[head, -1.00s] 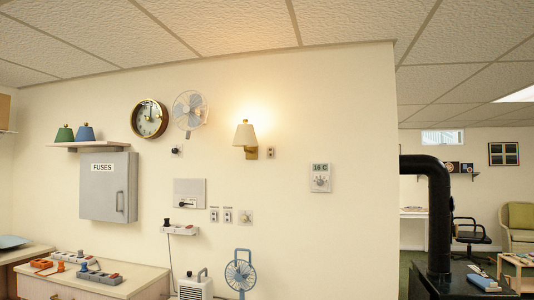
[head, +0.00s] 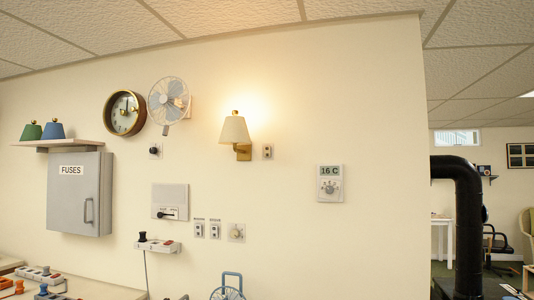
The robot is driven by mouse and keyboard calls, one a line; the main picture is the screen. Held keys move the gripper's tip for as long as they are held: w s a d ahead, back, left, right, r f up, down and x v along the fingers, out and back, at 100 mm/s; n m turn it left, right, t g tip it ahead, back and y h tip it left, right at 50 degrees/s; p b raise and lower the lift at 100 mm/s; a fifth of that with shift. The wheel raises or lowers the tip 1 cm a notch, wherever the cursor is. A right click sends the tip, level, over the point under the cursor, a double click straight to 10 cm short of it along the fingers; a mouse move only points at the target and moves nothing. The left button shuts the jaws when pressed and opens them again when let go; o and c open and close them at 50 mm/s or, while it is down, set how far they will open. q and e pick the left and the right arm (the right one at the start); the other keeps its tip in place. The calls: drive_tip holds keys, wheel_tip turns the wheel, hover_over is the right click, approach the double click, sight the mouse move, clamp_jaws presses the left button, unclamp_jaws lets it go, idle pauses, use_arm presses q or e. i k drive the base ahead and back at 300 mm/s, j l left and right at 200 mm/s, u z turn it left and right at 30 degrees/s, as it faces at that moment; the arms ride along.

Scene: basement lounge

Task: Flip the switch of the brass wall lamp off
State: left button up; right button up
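The brass wall lamp (head: 235,135) has a cream shade on a brass bracket and is mounted on the wall near the middle of the head view. It is lit, with a bright warm glow on the wall around and above it. A small switch plate (head: 267,152) sits on the wall just to the right of the lamp's bracket; its lever position is too small to tell. Neither of my grippers is in view.
A wall fan (head: 169,101), clock (head: 124,113) and grey fuse box (head: 80,194) are to the left. Two switch plates (head: 207,229) and a dial (head: 236,232) are below the lamp. A thermostat (head: 330,184) is right. A black stove pipe (head: 467,215) stands beyond the wall's right edge.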

sight(267, 152)
drive_tip(key=i+l+u, duration=0.15)
drive_tip(key=i, duration=0.4)
drive_tip(key=i+l+u, duration=0.15)
drive_tip(key=i, duration=0.4)
drive_tip(key=i+l+u, duration=0.2)
drive_tip(key=i, duration=0.3)
drive_tip(key=i+l+u, duration=0.15)
drive_tip(key=i, duration=0.4)
drive_tip(key=l, duration=0.1)
